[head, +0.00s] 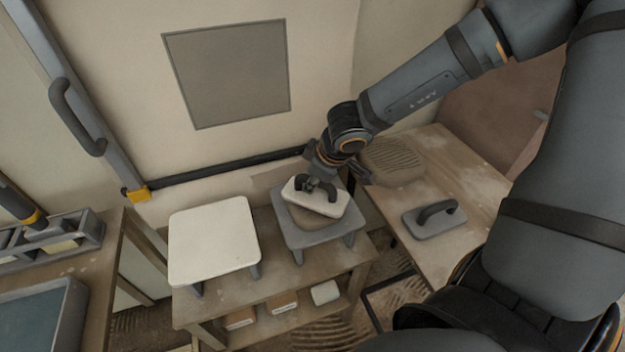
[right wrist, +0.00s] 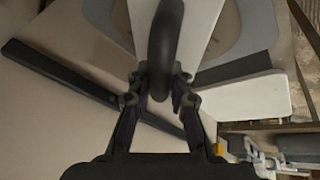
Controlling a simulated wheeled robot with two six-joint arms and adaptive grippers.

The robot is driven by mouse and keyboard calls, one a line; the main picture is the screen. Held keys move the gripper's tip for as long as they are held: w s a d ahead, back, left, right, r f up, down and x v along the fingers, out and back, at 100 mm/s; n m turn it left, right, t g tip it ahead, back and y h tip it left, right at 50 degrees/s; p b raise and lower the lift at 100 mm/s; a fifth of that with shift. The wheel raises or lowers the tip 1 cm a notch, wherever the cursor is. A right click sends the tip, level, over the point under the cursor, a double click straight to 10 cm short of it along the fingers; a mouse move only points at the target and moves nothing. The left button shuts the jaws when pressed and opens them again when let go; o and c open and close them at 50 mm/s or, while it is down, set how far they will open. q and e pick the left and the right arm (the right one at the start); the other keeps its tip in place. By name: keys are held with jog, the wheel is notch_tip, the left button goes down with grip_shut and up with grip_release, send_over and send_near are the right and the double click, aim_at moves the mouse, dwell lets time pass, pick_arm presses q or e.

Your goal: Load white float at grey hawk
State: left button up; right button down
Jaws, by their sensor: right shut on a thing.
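My right gripper (head: 322,178) is shut on the dark handle of the white float (head: 318,204). In the right wrist view, the gripper (right wrist: 160,92) has its fingers at both sides of the handle, with the float's pale plate (right wrist: 201,18) beyond. The float is tilted over the grey hawk (head: 292,236), a small grey stand on legs. A brownish patch of plaster (head: 312,224) shows on the hawk beside the float's near edge. I cannot tell whether the float touches it. My left gripper is not seen.
A white hawk (head: 212,240) stands left of the grey one on a wooden bench (head: 250,290). A grey float (head: 434,219) lies on the right-hand table (head: 450,170). A grey panel (head: 229,72) is on the wall. Trays (head: 75,310) stand at the left.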

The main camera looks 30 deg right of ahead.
jog(key=shift+s+f+b, duration=0.1)
jog(key=shift+f+b, duration=0.25)
jog(key=shift+f, duration=0.05)
dwell(1.1)
notch_tip(320, 180, up, 4)
jog(key=p, duration=0.3)
jog(key=shift+f, duration=0.2)
jog(key=shift+r+p, duration=1.75)
jog(key=shift+p, duration=0.1)
notch_tip(320, 180, up, 7)
jog(key=p, duration=0.7)
